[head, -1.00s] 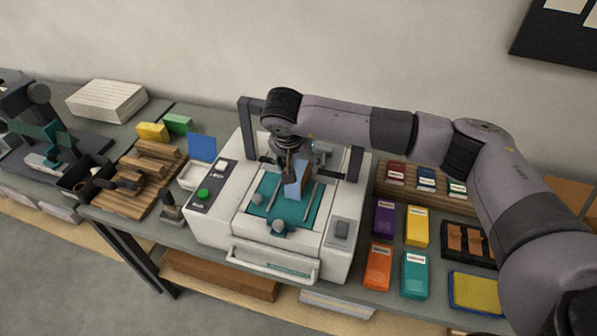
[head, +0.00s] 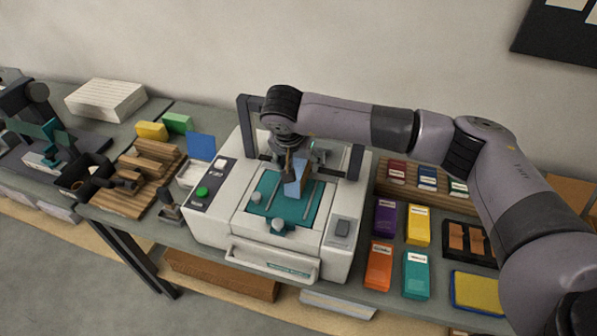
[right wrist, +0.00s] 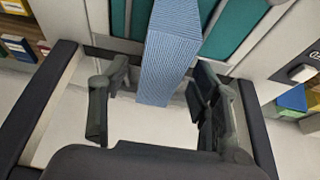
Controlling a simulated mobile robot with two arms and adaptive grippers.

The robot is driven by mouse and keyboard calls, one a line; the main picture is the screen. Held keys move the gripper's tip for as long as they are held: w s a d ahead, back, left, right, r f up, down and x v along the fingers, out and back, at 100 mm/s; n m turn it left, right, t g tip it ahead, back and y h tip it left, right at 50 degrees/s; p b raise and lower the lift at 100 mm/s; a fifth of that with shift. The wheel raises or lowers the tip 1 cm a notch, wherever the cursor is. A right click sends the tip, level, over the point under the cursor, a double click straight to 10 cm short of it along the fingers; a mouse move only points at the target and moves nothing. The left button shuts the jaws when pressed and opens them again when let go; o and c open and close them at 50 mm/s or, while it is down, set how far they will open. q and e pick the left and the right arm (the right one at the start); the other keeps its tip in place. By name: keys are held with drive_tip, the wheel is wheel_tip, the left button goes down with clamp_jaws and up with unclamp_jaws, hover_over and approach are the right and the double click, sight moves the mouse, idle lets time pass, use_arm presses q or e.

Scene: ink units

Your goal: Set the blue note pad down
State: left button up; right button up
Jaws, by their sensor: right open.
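The blue note pad (head: 296,178) stands on edge on the teal bed (head: 266,195) of the white machine, under my right gripper (head: 290,160). In the right wrist view the pad (right wrist: 170,55) is a long, light blue, ribbed block. The right gripper's dark fingers (right wrist: 156,98) are spread, one on each side of the pad, with clear gaps between. The pad's far end over the teal bed is partly out of that view. My left gripper is not in view.
The white machine (head: 212,223) has dark posts beside my wrist. Purple, yellow, orange and teal packs (head: 416,274) lie to its right, near a yellow-topped pad (head: 478,291). Wooden blocks (head: 150,160) and a blue card (head: 201,147) are to its left.

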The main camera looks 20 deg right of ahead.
drive_tip(key=shift+c, duration=0.4)
clamp_jaws()
drive_tip(key=shift+r, duration=0.1)
idle(0.3)
